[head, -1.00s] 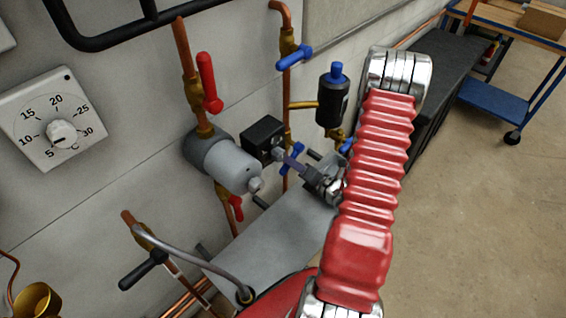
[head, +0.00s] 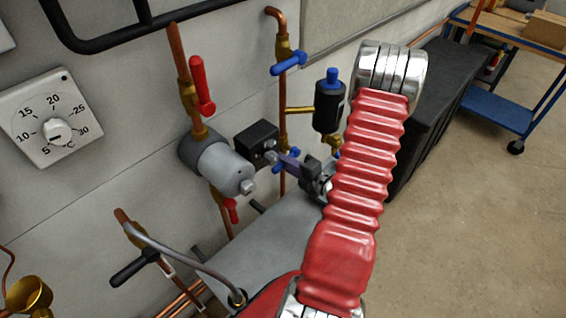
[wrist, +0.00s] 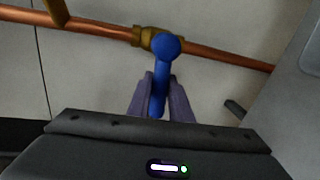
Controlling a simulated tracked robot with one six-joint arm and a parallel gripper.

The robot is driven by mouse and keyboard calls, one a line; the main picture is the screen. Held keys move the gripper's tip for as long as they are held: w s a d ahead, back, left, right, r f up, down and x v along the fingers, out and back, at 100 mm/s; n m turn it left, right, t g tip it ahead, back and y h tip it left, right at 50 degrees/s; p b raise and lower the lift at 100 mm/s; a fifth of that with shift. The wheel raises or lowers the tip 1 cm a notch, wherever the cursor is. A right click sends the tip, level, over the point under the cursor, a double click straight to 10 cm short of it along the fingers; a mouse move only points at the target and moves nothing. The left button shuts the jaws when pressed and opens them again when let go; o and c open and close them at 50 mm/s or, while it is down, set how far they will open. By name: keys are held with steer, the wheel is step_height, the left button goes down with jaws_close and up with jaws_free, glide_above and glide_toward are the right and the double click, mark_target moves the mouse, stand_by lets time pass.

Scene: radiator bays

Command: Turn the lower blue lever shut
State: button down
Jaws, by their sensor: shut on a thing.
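The lower blue lever (wrist: 160,88) is in the middle of the wrist view, on a brass valve (wrist: 147,37) in a copper pipe. It points from the valve towards my gripper and looks roughly crosswise to the pipe in that view. My gripper (wrist: 160,80) is shut on the lever, with one purple finger on each side of it. In the head view my gripper (head: 284,160) reaches in from the right. Only small parts of the lower blue lever (head: 276,168) show there, around the fingers. The upper blue lever (head: 288,63) sits higher on the same pipe.
A black box (head: 256,143), a grey cylinder (head: 218,165) and a red lever (head: 202,84) are left of my gripper. A blue-capped black canister (head: 329,105) is just above right. A dial (head: 52,118) is at far left. Floor at right is clear.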

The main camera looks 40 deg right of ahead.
steer(key=shift+d+r+m, duration=0.25)
steer(key=shift+r+m, duration=0.05)
steer(key=shift+m, duration=0.1)
steer(key=c, duration=1.6)
jaws_free()
steer(key=shift+a, duration=0.1)
steer(key=shift+s+a, duration=0.1)
steer(key=shift+s+r, duration=0.4)
steer(key=shift+s, duration=1.8)
steer(key=shift+s+r, duration=0.45)
steer(key=shift+s, duration=1.8)
steer(key=shift+s+r, duration=0.4)
steer(key=shift+s, duration=1.8)
steer(key=shift+s, duration=0.1)
